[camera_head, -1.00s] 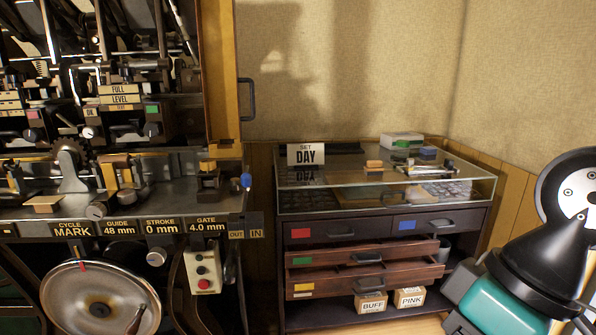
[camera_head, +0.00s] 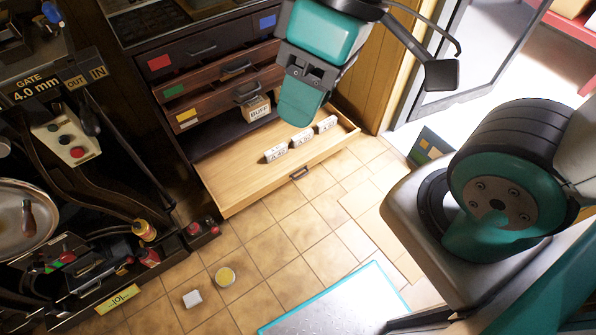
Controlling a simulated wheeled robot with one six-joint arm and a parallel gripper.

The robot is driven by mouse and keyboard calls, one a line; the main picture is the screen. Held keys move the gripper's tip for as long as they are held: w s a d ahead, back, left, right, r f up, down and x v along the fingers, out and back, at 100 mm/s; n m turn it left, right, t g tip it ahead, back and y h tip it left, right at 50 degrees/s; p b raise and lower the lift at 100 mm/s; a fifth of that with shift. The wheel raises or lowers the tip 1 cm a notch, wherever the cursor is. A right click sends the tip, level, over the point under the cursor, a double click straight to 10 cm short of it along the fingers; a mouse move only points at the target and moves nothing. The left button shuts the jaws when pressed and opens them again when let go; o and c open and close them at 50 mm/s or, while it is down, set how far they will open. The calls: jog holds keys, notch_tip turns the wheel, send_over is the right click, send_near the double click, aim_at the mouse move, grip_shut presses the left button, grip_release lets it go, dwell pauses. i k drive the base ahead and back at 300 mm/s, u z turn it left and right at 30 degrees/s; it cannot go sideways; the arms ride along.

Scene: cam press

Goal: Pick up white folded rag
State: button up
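A small white square item (camera_head: 192,298), which looks like the white folded rag, lies flat on the tiled floor at lower left. A round tin with a yellowish top (camera_head: 225,277) stands just right of it. My gripper (camera_head: 300,105), teal and black, hangs at the upper middle over the open bottom drawer. It is well away from the white item, up and to the right. Only one teal finger shows clearly, so its opening is hidden. I see nothing held in it.
The open wooden drawer (camera_head: 230,200) juts over the floor, with white labelled packs (camera_head: 302,137) inside. The press (camera_head: 50,170) stands at left, with bottles near its base. A teal-edged plate (camera_head: 340,300) lies at bottom centre. Tiles between are clear.

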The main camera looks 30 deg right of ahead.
aim_at(192, 299)
jog(key=z, duration=0.3)
jog(key=k, duration=0.2)
jog(key=u, duration=1.5)
